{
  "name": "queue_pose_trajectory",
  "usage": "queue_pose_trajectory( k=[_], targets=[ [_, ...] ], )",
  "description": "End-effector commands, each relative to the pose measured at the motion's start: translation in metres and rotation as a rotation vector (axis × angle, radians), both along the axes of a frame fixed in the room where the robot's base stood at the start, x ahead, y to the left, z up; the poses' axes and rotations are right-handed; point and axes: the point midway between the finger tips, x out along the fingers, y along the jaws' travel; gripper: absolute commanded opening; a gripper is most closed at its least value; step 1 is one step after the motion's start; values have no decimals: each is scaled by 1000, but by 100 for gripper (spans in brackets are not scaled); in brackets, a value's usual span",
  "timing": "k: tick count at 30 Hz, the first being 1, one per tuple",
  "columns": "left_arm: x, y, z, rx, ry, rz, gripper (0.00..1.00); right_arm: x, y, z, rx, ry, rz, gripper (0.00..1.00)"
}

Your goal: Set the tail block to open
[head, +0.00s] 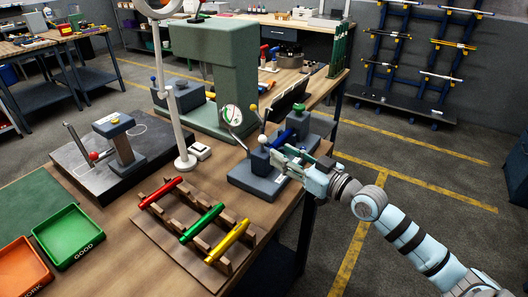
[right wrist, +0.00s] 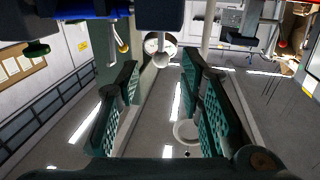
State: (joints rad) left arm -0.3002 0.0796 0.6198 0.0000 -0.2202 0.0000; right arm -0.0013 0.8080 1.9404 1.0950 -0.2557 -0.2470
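A bench fixture on a dark grey base (head: 240,181) has a near block (head: 258,161) with a grey ball knob (head: 262,139) and a far block (head: 298,122) with a green knob (head: 298,107). A blue bar (head: 284,138) sits between them. I cannot tell for certain which is the tail block. My right gripper (head: 280,157) is beside the near block, from the right. In the right wrist view its fingers (right wrist: 160,85) are spread and empty, with a pale ball knob (right wrist: 161,60) ahead between the tips. My left gripper is not in view.
A dial gauge (head: 231,117) and green machine column (head: 214,75) stand behind the fixture. A wooden rack (head: 160,226) with red, green and yellow bars lies in front. Green tray (head: 68,236) and orange tray (head: 22,270) are at left. Open floor lies right of the bench.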

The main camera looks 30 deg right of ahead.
Motion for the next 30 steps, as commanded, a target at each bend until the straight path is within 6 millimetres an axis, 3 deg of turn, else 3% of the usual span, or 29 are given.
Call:
queue_pose_trajectory(
  k=[6, 10, 22, 28, 30],
  targets=[
    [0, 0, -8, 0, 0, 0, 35, 47, 16, 0, 8, -1, -2, 35],
    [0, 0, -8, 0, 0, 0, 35, 65, 22, 0, 5, 1, -2, 35],
    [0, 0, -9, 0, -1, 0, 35, 77, 26, -1, 1, 4, -1, 35],
    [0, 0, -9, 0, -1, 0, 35, 77, 26, -1, 1, 3, -1, 4],
    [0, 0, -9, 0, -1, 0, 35, 77, 26, -1, 1, 3, -1, 0]
  ],
)
